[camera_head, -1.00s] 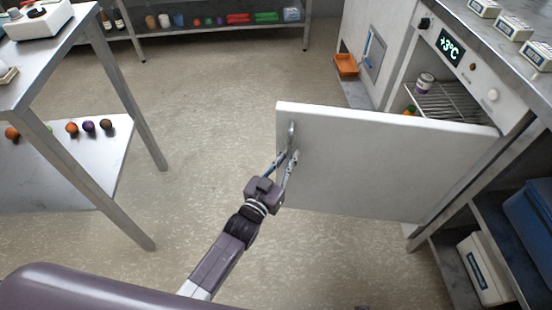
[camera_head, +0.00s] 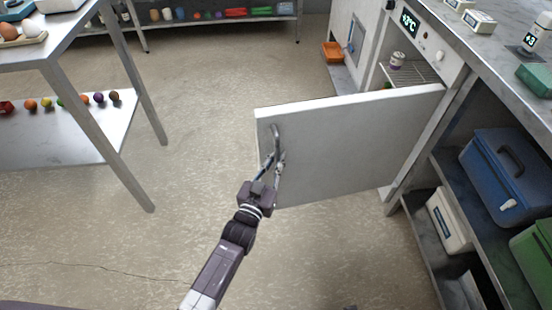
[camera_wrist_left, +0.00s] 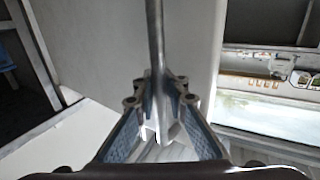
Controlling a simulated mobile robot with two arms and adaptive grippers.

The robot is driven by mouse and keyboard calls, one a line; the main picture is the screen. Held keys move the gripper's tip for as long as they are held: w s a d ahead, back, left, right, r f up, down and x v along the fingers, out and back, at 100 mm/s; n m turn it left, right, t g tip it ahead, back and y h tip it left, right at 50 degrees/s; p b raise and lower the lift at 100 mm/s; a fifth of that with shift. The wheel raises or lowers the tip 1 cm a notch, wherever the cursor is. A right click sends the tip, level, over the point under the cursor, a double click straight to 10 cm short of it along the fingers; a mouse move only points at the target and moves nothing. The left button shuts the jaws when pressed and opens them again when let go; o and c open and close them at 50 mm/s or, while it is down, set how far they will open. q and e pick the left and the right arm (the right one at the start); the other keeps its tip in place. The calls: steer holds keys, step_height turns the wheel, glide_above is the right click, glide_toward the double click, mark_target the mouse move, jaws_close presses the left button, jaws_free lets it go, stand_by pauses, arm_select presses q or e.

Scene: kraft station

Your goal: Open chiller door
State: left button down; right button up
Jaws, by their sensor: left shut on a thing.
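The white chiller door (camera_head: 345,150) stands swung wide open, and its handle (camera_head: 275,138) is near the door's free edge. My left gripper (camera_head: 273,172) is shut on the lower part of the handle. In the left wrist view, the handle bar (camera_wrist_left: 155,45) runs down between the fingers of the gripper (camera_wrist_left: 158,105). The chiller (camera_head: 425,38) is at the upper right, with a lit temperature display. Inside it a wire shelf (camera_head: 414,72) and a small jar (camera_head: 397,61) show. The door hides the lower inside. My right gripper is not in view.
A steel table (camera_head: 75,35) with round fruits on its lower shelf stands at the left. A counter at the right has a blue cooler box (camera_head: 508,172) and a white box (camera_head: 448,220) below. The floor between is clear.

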arm_select(q)
steer(key=shift+a, duration=0.25)
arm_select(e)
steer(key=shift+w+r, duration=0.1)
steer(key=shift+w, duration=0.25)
arm_select(q)
steer(key=c, duration=2.1)
jaws_free()
steer(key=shift+o, duration=0.4)
steer(key=shift+s, duration=0.1)
steer(key=v, duration=1.2)
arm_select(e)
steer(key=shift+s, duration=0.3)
